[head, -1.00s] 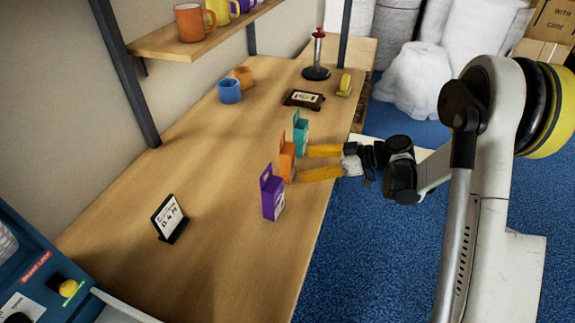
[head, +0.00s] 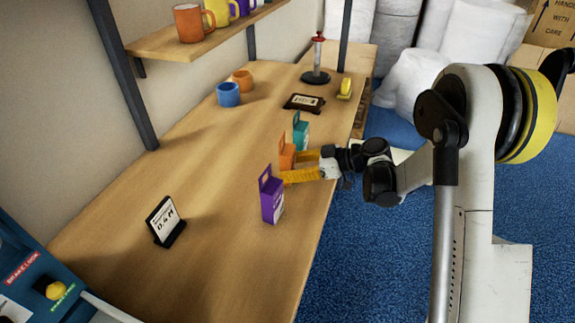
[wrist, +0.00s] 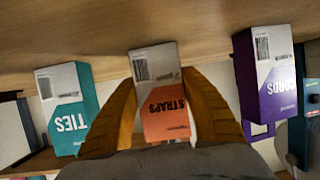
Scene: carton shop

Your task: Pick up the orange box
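The orange box (head: 287,154) stands on the wooden table between a teal box (head: 301,132) and a purple box (head: 271,199). In the wrist view the orange box (wrist: 165,120) reads "STRAPS" and sits between my two yellow fingers. My gripper (head: 301,168) is open, with one finger on each side of the orange box. In the wrist view my gripper (wrist: 165,100) shows small gaps beside the box's upper part; contact lower down is unclear. The teal box (wrist: 68,110) reads "TIES" and the purple box (wrist: 267,80) lies to the right there.
A small sign (head: 165,221) stands at the near left of the table (head: 190,180). Blue (head: 228,94) and orange (head: 243,78) mugs, a dark tray-like item (head: 304,102) and a red-topped stand (head: 318,60) are farther back. A shelf (head: 160,42) with mugs hangs above.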

